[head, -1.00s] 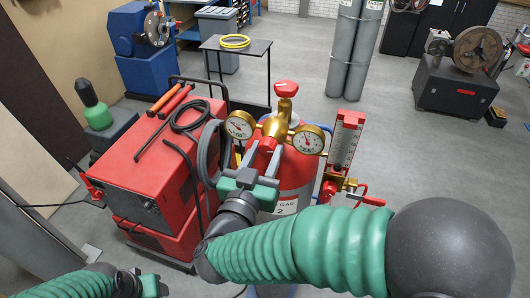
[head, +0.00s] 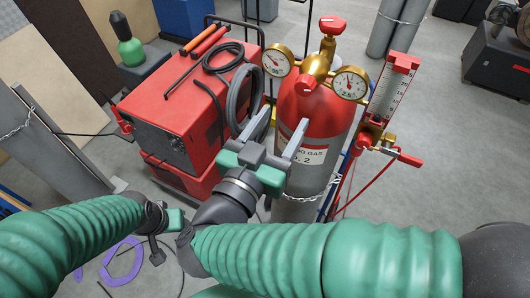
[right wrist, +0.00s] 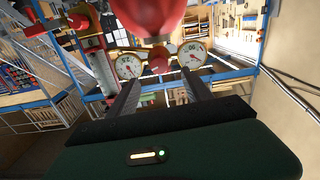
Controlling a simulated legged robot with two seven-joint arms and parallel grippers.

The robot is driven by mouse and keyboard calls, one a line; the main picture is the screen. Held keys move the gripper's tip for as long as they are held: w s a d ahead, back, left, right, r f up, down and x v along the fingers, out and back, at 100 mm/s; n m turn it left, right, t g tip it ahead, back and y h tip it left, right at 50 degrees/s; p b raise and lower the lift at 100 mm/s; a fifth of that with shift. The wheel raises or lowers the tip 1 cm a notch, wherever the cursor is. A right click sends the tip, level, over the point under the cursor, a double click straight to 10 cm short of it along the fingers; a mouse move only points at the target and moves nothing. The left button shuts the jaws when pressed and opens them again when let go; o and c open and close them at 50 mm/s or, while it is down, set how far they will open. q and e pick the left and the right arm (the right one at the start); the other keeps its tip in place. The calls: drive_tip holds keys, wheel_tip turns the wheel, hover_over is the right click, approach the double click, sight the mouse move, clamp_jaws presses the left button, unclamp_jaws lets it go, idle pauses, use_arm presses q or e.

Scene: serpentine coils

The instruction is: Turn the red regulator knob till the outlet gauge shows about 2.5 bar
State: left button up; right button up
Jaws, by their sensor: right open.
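The red regulator knob (head: 308,83) sits on the brass regulator between two round dial gauges, at the front of a red gas cylinder (head: 318,120). The left gauge (head: 278,60) and right gauge (head: 350,83) face me; their readings are too small to tell surely. My right gripper (head: 286,120) is open and empty, its fingers pointing at the cylinder from below and left of the knob. In the right wrist view the knob (right wrist: 158,62) shows between and beyond the fingers, apart from them. My left gripper (head: 174,220) is low at left, its jaws unclear.
Another red handle (head: 332,25) tops the cylinder. A flowmeter (head: 393,88) with a red lever stands close on the right. A red welding machine (head: 195,105) with coiled cables is close on the left. A chain crosses the cylinder's lower part. Open floor lies to the right.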

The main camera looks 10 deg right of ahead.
drive_tip(key=b+v, duration=0.2)
drive_tip(key=v, duration=0.5)
drive_tip(key=shift+w+f, duration=0.1)
